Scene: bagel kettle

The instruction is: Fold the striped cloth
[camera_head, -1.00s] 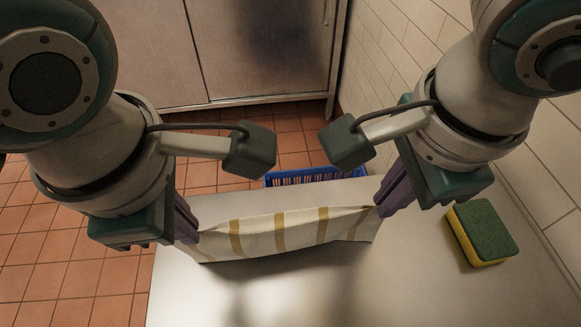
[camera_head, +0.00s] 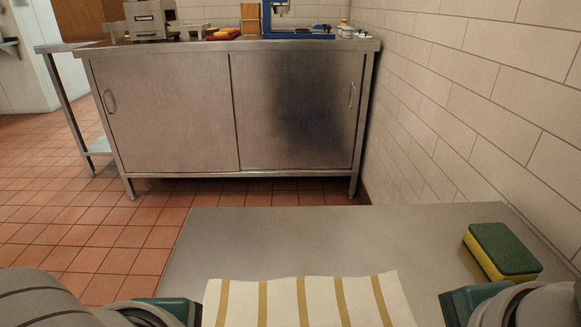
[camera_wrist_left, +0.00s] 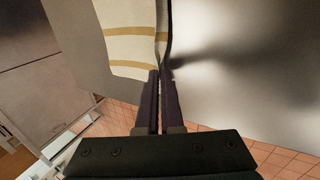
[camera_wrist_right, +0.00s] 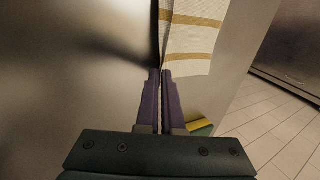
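The striped cloth (camera_head: 305,303), cream with mustard stripes, shows at the bottom middle of the head view; its lower part is cut off by the frame. In the left wrist view, my left gripper (camera_wrist_left: 160,73) is shut on an edge of the cloth (camera_wrist_left: 130,40). In the right wrist view, my right gripper (camera_wrist_right: 160,73) is shut on the cloth's other side (camera_wrist_right: 192,38). The cloth is stretched between the two grippers. The fingertips are out of sight in the head view. Whether the cloth touches the table cannot be told.
The grey table top (camera_head: 330,235) is clear beyond the cloth. A green and yellow sponge (camera_head: 502,251) lies at its right, near the tiled wall (camera_head: 480,100). A steel cabinet (camera_head: 230,110) stands across the tiled floor, with several items on top.

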